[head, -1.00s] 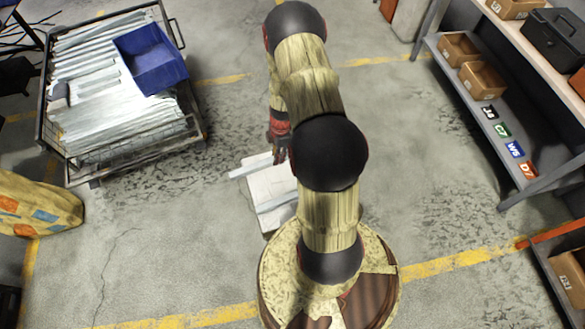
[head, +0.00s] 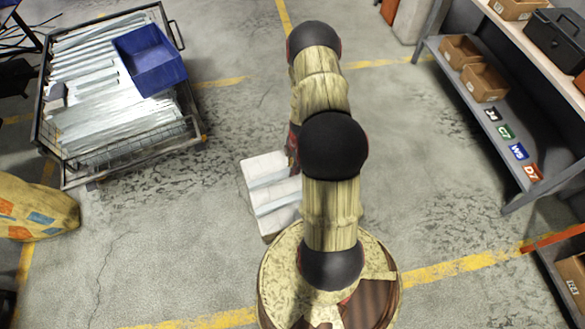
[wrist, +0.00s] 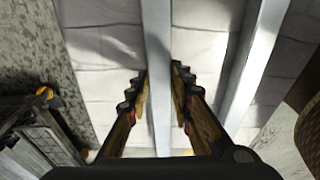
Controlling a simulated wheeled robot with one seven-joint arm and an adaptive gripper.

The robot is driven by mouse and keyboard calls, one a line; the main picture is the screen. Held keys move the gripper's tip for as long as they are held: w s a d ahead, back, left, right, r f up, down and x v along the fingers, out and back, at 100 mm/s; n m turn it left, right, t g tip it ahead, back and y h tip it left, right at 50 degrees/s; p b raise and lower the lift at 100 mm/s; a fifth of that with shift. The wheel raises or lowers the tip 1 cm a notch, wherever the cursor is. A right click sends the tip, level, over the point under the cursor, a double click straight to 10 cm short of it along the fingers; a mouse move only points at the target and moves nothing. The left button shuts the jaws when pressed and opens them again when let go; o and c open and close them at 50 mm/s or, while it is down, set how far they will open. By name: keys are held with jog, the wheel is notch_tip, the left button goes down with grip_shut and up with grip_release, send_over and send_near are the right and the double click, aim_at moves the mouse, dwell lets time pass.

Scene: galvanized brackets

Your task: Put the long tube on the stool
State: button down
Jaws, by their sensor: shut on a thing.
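The stool (head: 258,163) has a pale, whitish top and stands on the floor beside my base, partly hidden by my arm. In the wrist view its top (wrist: 100,50) fills the middle. A long grey metal tube (wrist: 157,35) runs between the fingers of my gripper (wrist: 161,88), which is shut on it. In the head view the held tube (head: 270,179) lies across the stool top; I cannot tell whether it touches. A second similar bar (wrist: 254,62) lies on the stool to the right, roughly alongside; it also shows in the head view (head: 281,202).
A wire cart (head: 125,152) at the left holds several metal lengths and a blue bin (head: 150,60). A patterned yellow sack (head: 40,210) lies at the left edge. A grey shelf (head: 470,105) with boxes stands at the right. Floor between is clear.

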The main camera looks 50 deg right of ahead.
jog(key=c, duration=1.6)
grip_release()
jog(key=shift+r, duration=0.15)
jog(key=r+p, duration=0.1)
jog(key=r, duration=0.3)
jog(key=d+r+p, duration=0.1)
jog(key=r, duration=0.3)
jog(key=r+p, duration=0.1)
jog(key=r, duration=0.3)
jog(key=shift+s+d, duration=0.15)
jog(key=shift+s, duration=0.15)
jog(key=w+a+r+m+t, duration=0.1)
jog(key=w+a+r+m, duration=0.15)
jog(key=a+r, duration=0.55)
jog(key=w+a+r+m+h, duration=0.1)
jog(key=w+a+r, duration=0.2)
jog(key=r, duration=0.9)
jog(key=w+a+r+m+t, duration=0.1)
jog(key=w+a+r+m, duration=0.1)
jog(key=a+r, duration=0.65)
jog(key=s+a+r+m+t, duration=0.1)
jog(key=s+a+r+m, duration=0.1)
jog(key=s+a+r, duration=0.2)
jog(key=s+a+r+m+t, duration=0.1)
jog(key=s+a+r+m, duration=0.1)
jog(key=s+a+r, duration=0.3)
jog(key=s+a+r+m+t, duration=0.1)
jog(key=s+a+r+m, duration=0.2)
jog(key=s+a+r, duration=0.2)
jog(key=shift+v, duration=2)
